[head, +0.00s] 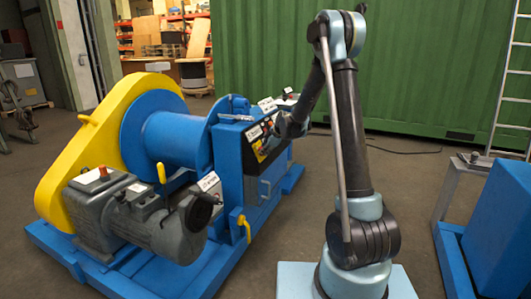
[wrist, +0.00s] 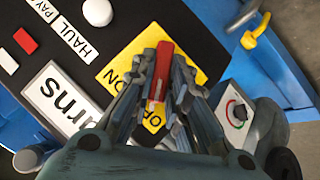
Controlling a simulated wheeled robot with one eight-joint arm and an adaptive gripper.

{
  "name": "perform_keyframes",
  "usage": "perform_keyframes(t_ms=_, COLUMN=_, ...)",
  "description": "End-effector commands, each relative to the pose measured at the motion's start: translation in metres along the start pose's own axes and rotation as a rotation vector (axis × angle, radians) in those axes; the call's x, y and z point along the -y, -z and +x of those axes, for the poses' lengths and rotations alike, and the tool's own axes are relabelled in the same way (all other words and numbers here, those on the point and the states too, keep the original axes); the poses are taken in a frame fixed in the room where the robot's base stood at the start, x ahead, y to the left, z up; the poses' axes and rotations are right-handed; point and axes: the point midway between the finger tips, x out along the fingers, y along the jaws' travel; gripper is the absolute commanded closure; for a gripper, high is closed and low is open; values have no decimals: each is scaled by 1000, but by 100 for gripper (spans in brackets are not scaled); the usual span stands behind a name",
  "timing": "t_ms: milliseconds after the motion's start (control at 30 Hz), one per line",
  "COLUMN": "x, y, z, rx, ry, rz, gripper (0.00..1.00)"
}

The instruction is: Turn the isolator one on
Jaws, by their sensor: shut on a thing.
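The isolator is a red handle (wrist: 160,72) on a yellow plate (wrist: 110,72) on the black panel. The plate carries the lettering "ON" to the left of the handle and "OF…" below it, partly covered by my fingers. My gripper (wrist: 160,88) is shut on the red handle, with a finger on either side. The handle stands nearly upright in the wrist view, tilted slightly to the right at its upper end. I cannot tell which mark it points to. In the head view my gripper (head: 272,137) hides the handle at the blue machine's control panel (head: 255,131).
White labels reading "HAUL" (wrist: 75,38) and "…urns" (wrist: 60,98) sit beside the plate, near white and red buttons. A yellow chain guard (head: 85,130) stands left.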

Motion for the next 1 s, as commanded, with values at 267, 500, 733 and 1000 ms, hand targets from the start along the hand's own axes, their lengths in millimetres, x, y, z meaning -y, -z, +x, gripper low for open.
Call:
perform_keyframes(t_ms=267, x=-4, y=-1, z=0, rx=1, ry=136, rz=214, gripper=100)
perform_keyframes(t_ms=500, x=-8, y=-2, z=1, rx=0, ry=258, rz=408, gripper=100)
perform_keyframes(t_ms=733, x=-11, y=-4, z=2, rx=0, ry=373, rz=594, gripper=100)
perform_keyframes(t_ms=1000, x=-14, y=-7, z=4, rx=-1, ry=508, rz=809, gripper=100)
